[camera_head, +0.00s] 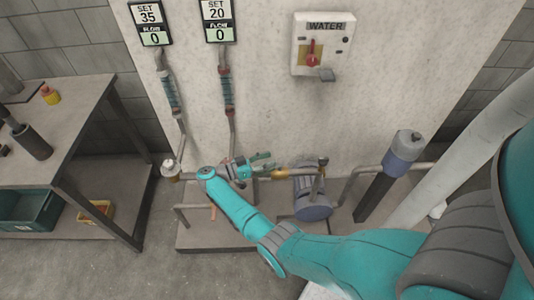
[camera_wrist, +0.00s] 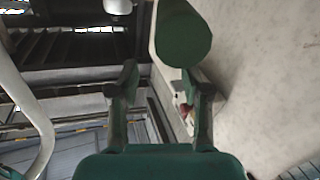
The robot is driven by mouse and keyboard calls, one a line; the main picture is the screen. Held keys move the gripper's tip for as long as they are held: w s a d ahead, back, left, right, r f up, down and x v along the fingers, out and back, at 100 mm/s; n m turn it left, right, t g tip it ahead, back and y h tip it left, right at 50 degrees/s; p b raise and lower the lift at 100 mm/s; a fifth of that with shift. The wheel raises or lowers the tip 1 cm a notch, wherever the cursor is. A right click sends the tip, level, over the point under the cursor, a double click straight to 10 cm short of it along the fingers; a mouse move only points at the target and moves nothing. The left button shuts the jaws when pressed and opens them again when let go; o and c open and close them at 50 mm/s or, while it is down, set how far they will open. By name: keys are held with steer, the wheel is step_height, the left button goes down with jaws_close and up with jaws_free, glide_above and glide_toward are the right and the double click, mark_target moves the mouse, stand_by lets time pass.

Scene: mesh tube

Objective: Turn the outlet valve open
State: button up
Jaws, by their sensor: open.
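My gripper (camera_head: 262,162) is open, low in front of the wall panel, with its fingers pointing right in the head view. In the wrist view my gripper (camera_wrist: 163,82) shows two spread fingers with nothing held between them. A brass-coloured fitting (camera_head: 283,174) lies on the pipe just right of the fingers, and a small upright handle (camera_head: 323,163) stands above the pump (camera_head: 314,204). A pale valve-like fitting (camera_head: 171,168) sits at the foot of the left pipe. I cannot tell which is the outlet valve. My arm hides part of the pipework.
Two displays (camera_head: 150,22) (camera_head: 218,20) both read flow 0. A WATER switch box (camera_head: 322,45) hangs on the panel. A workbench (camera_head: 75,130) stands at the left. A grey-blue cylinder (camera_head: 404,150) on a dark post stands at the right. Floor is clear at front left.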

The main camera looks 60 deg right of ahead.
steer(key=shift+r, duration=2.05)
